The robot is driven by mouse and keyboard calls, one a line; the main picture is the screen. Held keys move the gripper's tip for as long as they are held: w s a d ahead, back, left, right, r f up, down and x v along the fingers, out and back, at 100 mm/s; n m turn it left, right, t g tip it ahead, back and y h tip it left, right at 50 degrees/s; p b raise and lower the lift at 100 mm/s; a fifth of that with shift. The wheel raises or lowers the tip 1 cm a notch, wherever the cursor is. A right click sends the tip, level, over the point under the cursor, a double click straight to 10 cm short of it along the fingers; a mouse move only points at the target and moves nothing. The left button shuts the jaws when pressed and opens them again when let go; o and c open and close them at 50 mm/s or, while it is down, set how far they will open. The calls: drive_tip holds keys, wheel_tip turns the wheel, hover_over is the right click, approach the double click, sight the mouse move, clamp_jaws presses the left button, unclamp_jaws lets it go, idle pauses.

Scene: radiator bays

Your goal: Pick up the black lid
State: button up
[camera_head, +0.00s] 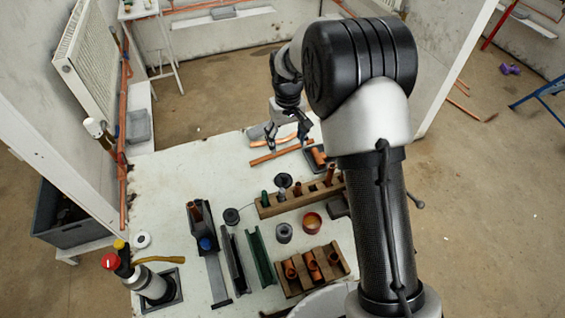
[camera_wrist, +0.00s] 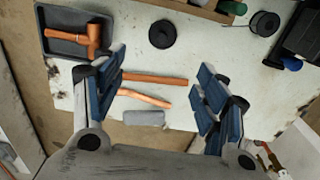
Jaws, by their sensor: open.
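The black lid (camera_head: 284,180) is a round dark disc on the white table, beside the far side of the wooden rack. In the wrist view the black lid (camera_wrist: 162,34) lies flat with a raised round middle, beyond my fingertips. My gripper (camera_head: 289,134) is over the far end of the table, farther back than the lid. In the wrist view my gripper (camera_wrist: 163,68) has its blue-padded fingers wide apart with nothing held between them. The lid is clear of both fingers.
Copper pipes (camera_head: 275,153) and a grey block (camera_wrist: 143,117) lie below the gripper. A dark tray (camera_wrist: 75,42) with a copper fitting is beside the lid. The wooden rack (camera_head: 300,200) holds upright pieces. A black spool (camera_head: 231,216) lies left of it.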

drive_tip(key=b, duration=0.3)
approach(284, 176)
drive_tip(key=f, duration=0.5)
drive_tip(key=shift+w+d+f, duration=0.1)
drive_tip(key=shift+w+d, duration=0.05)
drive_tip(key=shift+w, duration=0.1)
drive_tip(key=f+b, duration=0.1)
drive_tip(key=f, duration=0.4)
drive_tip(key=shift+a+f+b, duration=0.1)
drive_tip(key=shift+a+b, duration=0.1)
drive_tip(key=shift+b, duration=0.15)
drive_tip(key=c, duration=0.8)
drive_tip(key=shift+s, duration=0.15)
drive_tip(key=shift+c, duration=0.8)
